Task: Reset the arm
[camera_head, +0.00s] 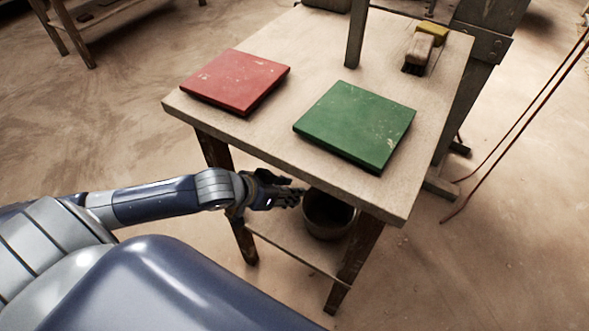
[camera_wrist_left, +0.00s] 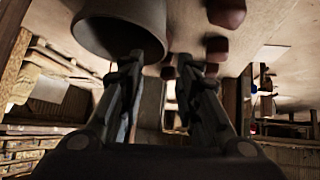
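My left arm comes in from the left in the head view. Its gripper (camera_head: 288,195) is at the near side of the wooden table (camera_head: 230,125), lower in the picture than the tabletop's front edge. In the left wrist view the two fingers of the left gripper (camera_wrist_left: 160,65) stand apart with nothing between them. A round dark pot (camera_head: 328,214) is just right of the gripper, under the tabletop. What looks like the same pot (camera_wrist_left: 118,28) shows at the upper left of the wrist view, close to a finger; I cannot tell whether they touch. My right gripper is not in view.
A red tile (camera_head: 236,80) and a green tile (camera_head: 356,124) lie on the tabletop. A brush (camera_head: 418,52) and a yellow block (camera_head: 433,34) lie at the back right, near an upright post (camera_head: 356,35).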

